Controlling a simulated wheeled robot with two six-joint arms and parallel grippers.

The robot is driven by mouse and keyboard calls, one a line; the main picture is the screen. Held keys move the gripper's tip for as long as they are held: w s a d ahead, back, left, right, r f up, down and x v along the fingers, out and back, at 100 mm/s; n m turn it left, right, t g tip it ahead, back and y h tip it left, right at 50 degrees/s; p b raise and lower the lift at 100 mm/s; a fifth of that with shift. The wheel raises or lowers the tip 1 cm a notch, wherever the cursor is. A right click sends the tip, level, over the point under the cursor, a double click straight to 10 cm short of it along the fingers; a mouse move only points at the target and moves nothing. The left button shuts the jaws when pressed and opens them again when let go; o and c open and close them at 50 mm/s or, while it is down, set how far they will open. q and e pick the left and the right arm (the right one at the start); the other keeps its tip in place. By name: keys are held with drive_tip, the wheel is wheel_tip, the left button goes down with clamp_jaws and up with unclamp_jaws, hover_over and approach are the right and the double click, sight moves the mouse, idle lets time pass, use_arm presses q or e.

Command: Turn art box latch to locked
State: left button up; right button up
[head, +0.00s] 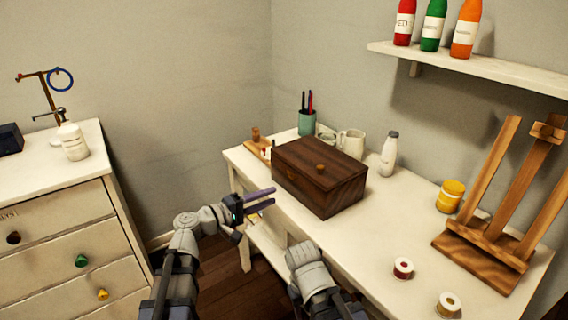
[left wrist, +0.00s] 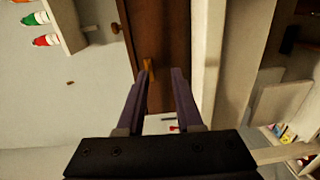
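The art box (head: 333,193) is a dark brown wooden box with a shut lid and a round knob (head: 321,168) on top. It stands near the front-left edge of the white table. The box front also shows in the left wrist view (left wrist: 164,30), with a small golden-brown latch (left wrist: 149,66) by the tip of one finger. Whether they touch is unclear. My left gripper (head: 274,196) is at the left of the box, its two purple fingers apart with nothing held between them. It also shows in the left wrist view (left wrist: 162,74). My right gripper is not visible.
The white table (head: 365,255) also holds a pencil cup (head: 306,122), a mug (head: 351,143), a white bottle (head: 389,155), a yellow jar (head: 450,196), two tape rolls and a wooden easel (head: 483,247). A white dresser (head: 60,240) stands left. The table's front-middle is clear.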

sight(290, 175)
use_arm(q)
drive_tip(key=shift+n+t, duration=0.3)
drive_tip(key=shift+w+d+r, duration=0.3)
drive_tip(key=shift+w+d, duration=0.55)
drive_tip(key=shift+w, duration=0.1)
drive_tip(key=shift+w+d+r, duration=0.35)
drive_tip(key=shift+w+d, duration=0.5)
drive_tip(key=shift+w, duration=0.05)
drive_tip(key=shift+w+d+r, duration=0.3)
drive_tip(key=shift+w+d, duration=0.55)
drive_tip(key=shift+w, duration=0.1)
clamp_jaws()
